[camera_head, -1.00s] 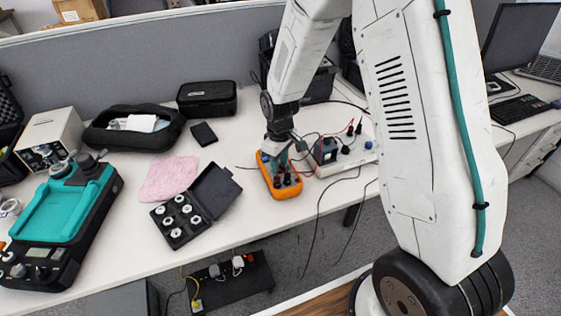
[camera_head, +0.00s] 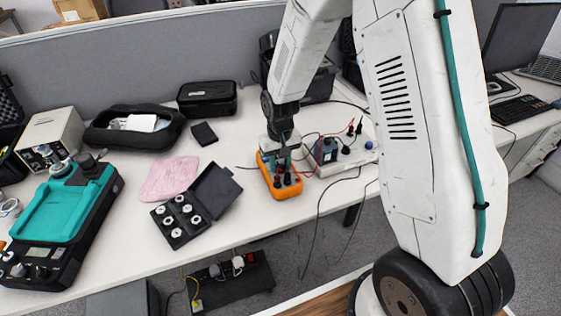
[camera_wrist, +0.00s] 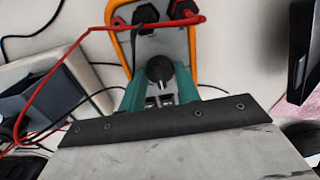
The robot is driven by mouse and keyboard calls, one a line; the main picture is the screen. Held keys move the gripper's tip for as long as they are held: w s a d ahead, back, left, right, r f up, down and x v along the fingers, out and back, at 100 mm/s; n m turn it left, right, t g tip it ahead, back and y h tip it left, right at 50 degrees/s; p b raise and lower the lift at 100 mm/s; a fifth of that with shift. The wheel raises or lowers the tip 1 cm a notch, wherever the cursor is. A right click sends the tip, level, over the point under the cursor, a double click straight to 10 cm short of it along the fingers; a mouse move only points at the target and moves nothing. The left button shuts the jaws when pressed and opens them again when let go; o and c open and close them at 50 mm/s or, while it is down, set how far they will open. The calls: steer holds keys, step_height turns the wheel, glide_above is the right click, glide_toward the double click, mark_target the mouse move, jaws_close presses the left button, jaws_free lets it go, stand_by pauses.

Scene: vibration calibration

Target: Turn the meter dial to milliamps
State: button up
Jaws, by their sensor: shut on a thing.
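The orange-edged meter (camera_head: 279,178) lies on the white desk in the head view, and its upper part is hidden by my gripper. In the wrist view, the meter (camera_wrist: 193,60) shows its grey face, with plugs and red leads at the top. The black round dial (camera_wrist: 160,72) sits on the face between my teal fingers. My gripper (camera_wrist: 161,85) is shut on the dial, with one finger at each side. My gripper also shows in the head view (camera_head: 279,150). The dial's markings are too small to read.
A black case with several white fittings (camera_head: 180,219) stands open left of the meter, near a pink cloth (camera_head: 168,178). A power strip (camera_head: 352,158) with plugs and cables lies close on the right. Red leads loop beside the meter.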

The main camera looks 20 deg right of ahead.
mark_target(280, 164)
stand_by(0.4)
steer(key=o, duration=1)
steer(key=shift+c, duration=0.2)
steer(key=shift+r, duration=0.1)
step_height(280, 164, up, 8)
steer(key=shift+f, duration=0.15)
steer(key=shift+s, duration=0.1)
